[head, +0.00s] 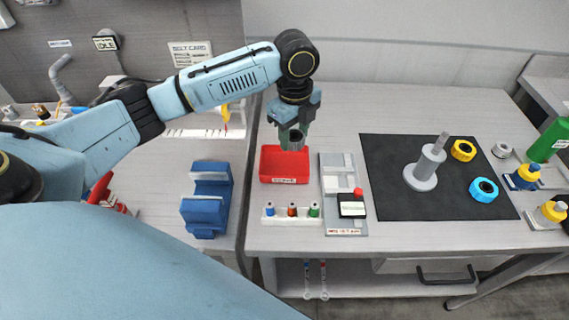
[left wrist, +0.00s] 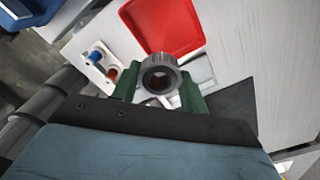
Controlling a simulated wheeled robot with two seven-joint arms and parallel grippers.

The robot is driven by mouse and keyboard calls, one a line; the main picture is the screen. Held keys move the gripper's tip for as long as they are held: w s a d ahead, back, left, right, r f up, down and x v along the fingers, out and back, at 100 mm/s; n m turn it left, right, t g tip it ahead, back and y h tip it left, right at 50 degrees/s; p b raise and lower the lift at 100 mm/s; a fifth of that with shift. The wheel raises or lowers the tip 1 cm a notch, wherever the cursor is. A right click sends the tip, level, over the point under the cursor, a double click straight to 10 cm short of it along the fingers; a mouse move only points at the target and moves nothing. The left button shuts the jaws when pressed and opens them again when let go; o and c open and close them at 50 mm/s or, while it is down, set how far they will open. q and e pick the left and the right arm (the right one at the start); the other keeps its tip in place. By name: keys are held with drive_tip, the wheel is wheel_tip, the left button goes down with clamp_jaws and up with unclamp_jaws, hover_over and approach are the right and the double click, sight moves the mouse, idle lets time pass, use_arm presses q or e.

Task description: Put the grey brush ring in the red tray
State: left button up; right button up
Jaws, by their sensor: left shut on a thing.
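The grey brush ring (left wrist: 160,74) is a ribbed dark ring between the green fingers of my left gripper (left wrist: 158,92) in the left wrist view. In the head view my left gripper (head: 293,138) is shut on the ring (head: 296,142) and holds it over the back part of the red tray (head: 284,164). The red tray (left wrist: 166,22) also shows in the left wrist view, beyond the ring. The tray looks empty where I can see it; the gripper hides part of its back edge. My right gripper is in neither view.
A white rack with small colored bottles (head: 291,212) stands in front of the tray. A grey board (head: 343,215) lies right of it. A black mat (head: 395,200) holds a grey post (head: 427,163), a yellow ring (head: 463,150) and a cyan ring (head: 484,190). A blue cradle (head: 208,200) is left.

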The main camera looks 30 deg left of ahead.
sight(284, 167)
use_arm(q)
drive_tip(key=m, duration=0.1)
drive_tip(key=a+m, duration=0.1)
drive_tip(key=m, duration=0.1)
drive_tip(key=shift+w+a+f+m, duration=0.2)
drive_tip(key=shift+a+f+m, duration=0.05)
drive_tip(key=shift+m, duration=0.15)
drive_tip(key=f+m, duration=0.1)
drive_tip(key=f, duration=0.2)
drive_tip(key=a+f+m, duration=0.1)
drive_tip(key=f+m, duration=0.1)
drive_tip(key=f, duration=0.2)
drive_tip(key=f+m, duration=0.2)
drive_tip(key=f, duration=0.1)
drive_tip(key=shift+w+a+f+p, duration=0.25)
drive_tip(key=shift+a+f+p, duration=0.05)
drive_tip(key=shift+a+f, duration=0.1)
drive_tip(key=shift+f, duration=0.15)
drive_tip(key=o, duration=1.1)
drive_tip(key=shift+c, duration=0.2)
